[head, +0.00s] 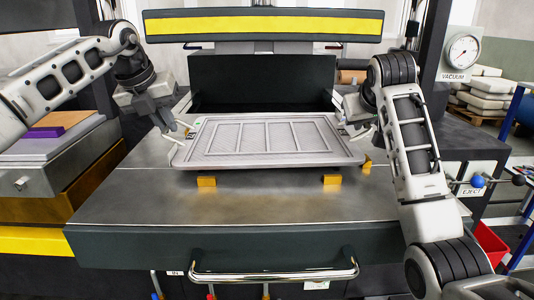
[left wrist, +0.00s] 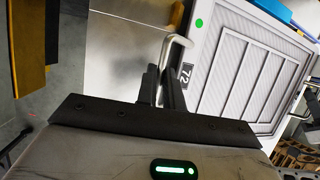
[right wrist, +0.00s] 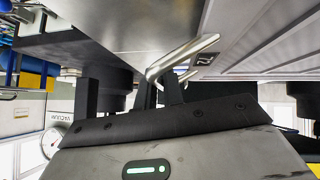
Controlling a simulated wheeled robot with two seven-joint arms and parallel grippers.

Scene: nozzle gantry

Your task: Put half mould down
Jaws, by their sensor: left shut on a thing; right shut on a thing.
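The half mould (head: 268,163) is a flat grey plate with ribbed, framed panels. It sits level in the middle of the head view, just above the steel table; whether it touches the yellow blocks I cannot tell. My left gripper (head: 174,126) is shut on the bent metal handle at its left side; this handle (left wrist: 180,42) shows in the left wrist view, beside a "72" tag and a green dot on the mould. My right gripper (head: 360,130) is shut on the handle at its right side; that handle (right wrist: 185,55) shows in the right wrist view.
Small yellow blocks (head: 206,181) (head: 332,180) stand on the steel table (head: 130,205) at the mould's edges. A yellow-striped press beam (head: 265,27) is above and behind. A chrome rail (head: 275,276) runs along the front. An EJECT lever (head: 478,181) is at right. The table front is clear.

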